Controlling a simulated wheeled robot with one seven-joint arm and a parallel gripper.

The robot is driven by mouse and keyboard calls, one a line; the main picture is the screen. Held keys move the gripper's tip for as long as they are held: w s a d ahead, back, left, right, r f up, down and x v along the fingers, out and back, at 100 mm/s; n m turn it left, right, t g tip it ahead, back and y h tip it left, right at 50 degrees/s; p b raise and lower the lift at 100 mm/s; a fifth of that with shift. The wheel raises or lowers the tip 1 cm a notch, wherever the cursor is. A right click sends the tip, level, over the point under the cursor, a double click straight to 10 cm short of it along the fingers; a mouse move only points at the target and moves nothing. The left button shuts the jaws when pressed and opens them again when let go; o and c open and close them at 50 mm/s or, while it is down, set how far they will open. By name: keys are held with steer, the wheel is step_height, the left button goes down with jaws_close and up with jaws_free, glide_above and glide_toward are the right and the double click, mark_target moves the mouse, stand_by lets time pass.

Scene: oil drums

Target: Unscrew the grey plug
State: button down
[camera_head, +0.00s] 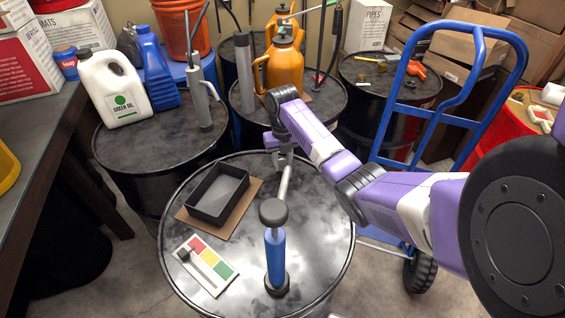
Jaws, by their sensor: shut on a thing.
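My gripper (283,163) points down at the far side of the front black drum (335,225). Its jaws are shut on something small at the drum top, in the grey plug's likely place. The plug itself is hidden by the fingers, so I cannot make out its shape or how far it is turned. A blue pump (275,258) with a dark round knob stands on the near part of the same drum. A silver rod (285,186) runs between the knob and my gripper in the picture; I cannot tell whether it touches the fingers.
A black open tray (246,181) on cardboard and a colour-striped card (222,268) lie left on the drum. Behind stand drums with a white oil jug (118,92), a grey pump (200,100) and an orange can (285,65). A blue hand truck (438,112) stands right.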

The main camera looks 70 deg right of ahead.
steer(key=shift+n, duration=0.7)
steer(key=shift+d+f+n+b, duration=0.15)
steer(key=shift+n+b, duration=0.35)
steer(key=shift+b, duration=0.7)
steer(key=shift+w+n+b, duration=0.1)
steer(key=shift+n+b, duration=0.2)
steer(key=shift+b, duration=0.45)
steer(key=shift+a+n+b, duration=0.2)
steer(key=shift+n+b, duration=0.2)
steer(key=shift+b, duration=0.35)
steer(key=shift+r, duration=0.2)
steer(key=c, duration=1)
jaws_free()
steer(key=shift+o, duration=0.2)
